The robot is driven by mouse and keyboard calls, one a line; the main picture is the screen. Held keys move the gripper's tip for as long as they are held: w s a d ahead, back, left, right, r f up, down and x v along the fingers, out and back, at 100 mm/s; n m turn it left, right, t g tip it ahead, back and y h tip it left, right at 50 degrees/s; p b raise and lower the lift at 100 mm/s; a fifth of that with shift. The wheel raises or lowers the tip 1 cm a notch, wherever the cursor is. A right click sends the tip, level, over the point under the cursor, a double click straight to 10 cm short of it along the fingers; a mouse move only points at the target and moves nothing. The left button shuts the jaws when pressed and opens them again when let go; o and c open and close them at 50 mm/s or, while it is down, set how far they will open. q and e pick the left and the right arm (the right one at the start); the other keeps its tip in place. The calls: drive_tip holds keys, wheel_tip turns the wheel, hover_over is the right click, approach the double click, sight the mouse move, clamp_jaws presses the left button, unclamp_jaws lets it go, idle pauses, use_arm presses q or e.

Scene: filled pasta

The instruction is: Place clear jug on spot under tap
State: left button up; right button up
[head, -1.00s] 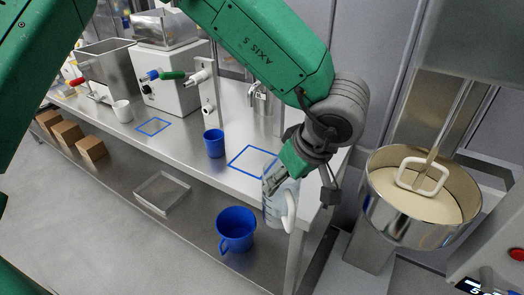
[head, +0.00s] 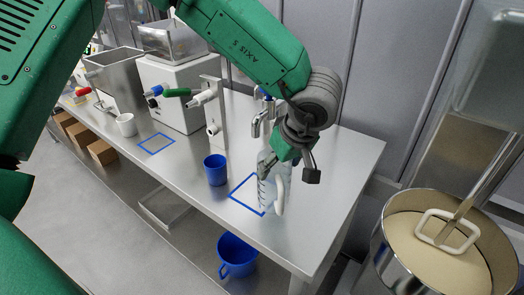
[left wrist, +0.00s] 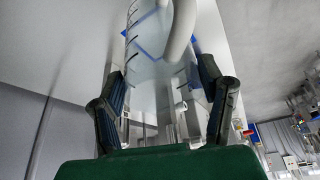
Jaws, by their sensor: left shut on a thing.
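The clear jug (head: 266,190) with its white handle (head: 280,196) is upright or nearly so in the head view, overlapping the right part of a blue square outline (head: 237,203) on the steel table. I cannot tell whether its base touches the table. My left gripper (head: 272,168) is shut on the jug from the far right side. The left wrist view shows the jug (left wrist: 155,70) between the two fingers (left wrist: 165,105), with a blue line visible through it. The metal tap (head: 256,122) stands just behind the jug. My right gripper is not in view.
A blue cup (head: 215,169) stands left of the square. A white machine (head: 172,90), a second blue square (head: 157,143) and a white cup (head: 126,125) are farther left. A blue jug (head: 236,254) sits on the lower shelf.

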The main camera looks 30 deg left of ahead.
use_arm(q)
drive_tip(key=a, duration=0.1)
drive_tip(key=w+a, duration=0.1)
drive_tip(key=a, duration=0.1)
drive_tip(key=w+a, duration=0.1)
drive_tip(key=a, duration=0.1)
drive_tip(key=shift+w+f, duration=0.25)
drive_tip(key=shift+f, duration=0.05)
drive_tip(key=shift+d+r, duration=0.2)
drive_tip(key=shift+d, duration=0.05)
drive_tip(key=a+f, duration=0.1)
drive_tip(key=w+a+f+p, duration=0.1)
drive_tip(key=a, duration=0.1)
drive_tip(key=shift+w+f, duration=0.15)
drive_tip(key=shift+f, duration=0.1)
drive_tip(key=shift+w+d+f+p, duration=0.1)
drive_tip(key=shift+w+d+p, duration=0.1)
drive_tip(key=shift+d+p, duration=0.15)
drive_tip(key=o, duration=1.6)
wheel_tip(320, 180, up, 12)
hover_over(268, 154)
drive_tip(key=d, duration=0.1)
drive_tip(key=shift+s+d, duration=0.2)
drive_tip(key=shift+s, duration=0.1)
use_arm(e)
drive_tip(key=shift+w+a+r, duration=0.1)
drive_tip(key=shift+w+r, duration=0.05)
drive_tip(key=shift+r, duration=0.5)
